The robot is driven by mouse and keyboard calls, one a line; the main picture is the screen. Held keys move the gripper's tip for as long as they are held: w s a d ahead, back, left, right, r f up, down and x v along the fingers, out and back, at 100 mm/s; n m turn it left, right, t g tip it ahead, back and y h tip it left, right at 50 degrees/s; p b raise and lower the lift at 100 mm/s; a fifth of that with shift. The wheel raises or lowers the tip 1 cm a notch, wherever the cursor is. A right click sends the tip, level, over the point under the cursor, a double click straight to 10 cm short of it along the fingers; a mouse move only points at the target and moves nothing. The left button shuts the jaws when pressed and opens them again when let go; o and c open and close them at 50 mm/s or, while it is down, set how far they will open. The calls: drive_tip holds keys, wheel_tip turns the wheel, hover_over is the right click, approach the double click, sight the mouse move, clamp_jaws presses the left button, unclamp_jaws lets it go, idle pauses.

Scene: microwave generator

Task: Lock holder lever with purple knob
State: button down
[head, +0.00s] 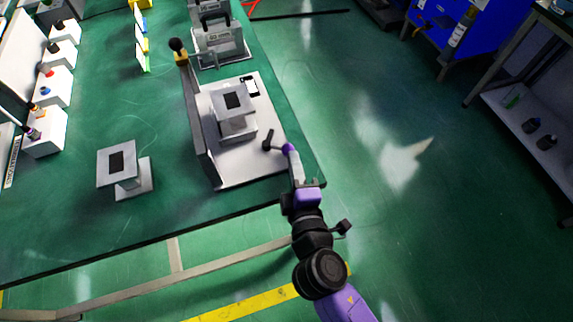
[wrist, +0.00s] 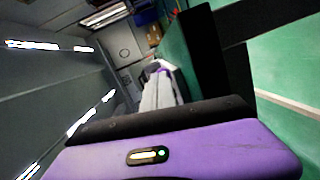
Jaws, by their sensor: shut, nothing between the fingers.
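The purple knob (head: 288,149) is at the front right edge of the white holder plate (head: 245,172). A short dark lever (head: 268,141) stands just left of it on the plate. My gripper (head: 293,160) reaches up from below, with its grey fingers shut and empty and their tips right at the knob. Whether they touch it I cannot tell. In the wrist view the closed fingers (wrist: 160,92) point away, with a small purple patch (wrist: 163,68) at their tips. A grey block (head: 233,110) sits on the plate.
A similar grey stand (head: 123,167) is on the green table (head: 60,220) to the left. A black-knobbed post (head: 179,50) stands behind the plate. White boxes with coloured buttons (head: 50,90) line the left side. The floor (head: 400,190) on the right is clear.

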drive_tip(key=shift+w+d+p, duration=0.3)
drive_tip(key=shift+w+d, duration=0.4)
drive_tip(key=shift+w, duration=0.3)
